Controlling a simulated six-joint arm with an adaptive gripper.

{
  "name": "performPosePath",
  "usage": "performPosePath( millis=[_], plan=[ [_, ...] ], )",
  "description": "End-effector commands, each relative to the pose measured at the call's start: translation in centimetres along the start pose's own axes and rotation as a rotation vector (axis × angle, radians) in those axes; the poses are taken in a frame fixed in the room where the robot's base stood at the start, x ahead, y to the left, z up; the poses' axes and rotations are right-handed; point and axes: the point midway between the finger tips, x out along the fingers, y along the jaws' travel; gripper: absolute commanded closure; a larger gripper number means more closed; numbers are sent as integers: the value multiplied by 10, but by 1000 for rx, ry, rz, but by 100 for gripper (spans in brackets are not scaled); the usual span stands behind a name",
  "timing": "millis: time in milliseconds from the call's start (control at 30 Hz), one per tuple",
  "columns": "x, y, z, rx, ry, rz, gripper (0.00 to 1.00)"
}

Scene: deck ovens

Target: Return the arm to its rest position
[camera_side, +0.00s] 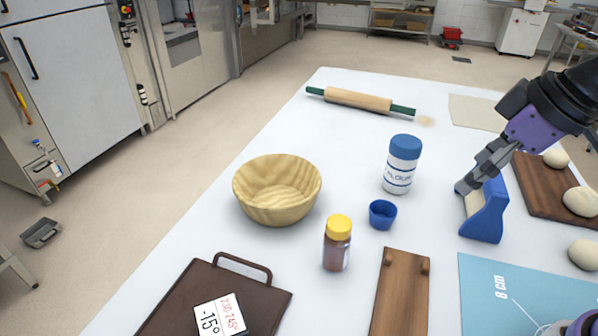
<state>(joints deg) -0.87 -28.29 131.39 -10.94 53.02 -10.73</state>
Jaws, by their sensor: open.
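My gripper (474,184) comes in from the right edge, with a black and purple body and grey fingers. Its fingers point down and left, at the upper part of a blue stand-like object (487,222) with a pale face. In this view the fingertips overlap that object; I cannot tell whether they touch it. The jaws are open, and nothing is seen lifted in them. The rest of my arm lies mostly outside the picture.
On the white table stand a wooden bowl (277,190), flour container (402,164), blue cup (382,214), yellow-capped jar (337,243) and rolling pin (360,100). Dough balls (580,201) and a brown board (536,190) lie right. A dark tray (262,300), wooden peel (399,300) and blue mat (520,290) lie in front.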

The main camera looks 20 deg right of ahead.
Motion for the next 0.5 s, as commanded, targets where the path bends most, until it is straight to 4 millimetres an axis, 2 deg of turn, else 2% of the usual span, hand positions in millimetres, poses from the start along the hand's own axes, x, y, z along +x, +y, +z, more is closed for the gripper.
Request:
performPosePath(
  millis=[100,200,500],
  plan=[
    [-6,12,28,214,40,85,20],
    [-7,18,41,316,58,123,20],
    [-7,21,46,353,63,135,20]
  ],
)
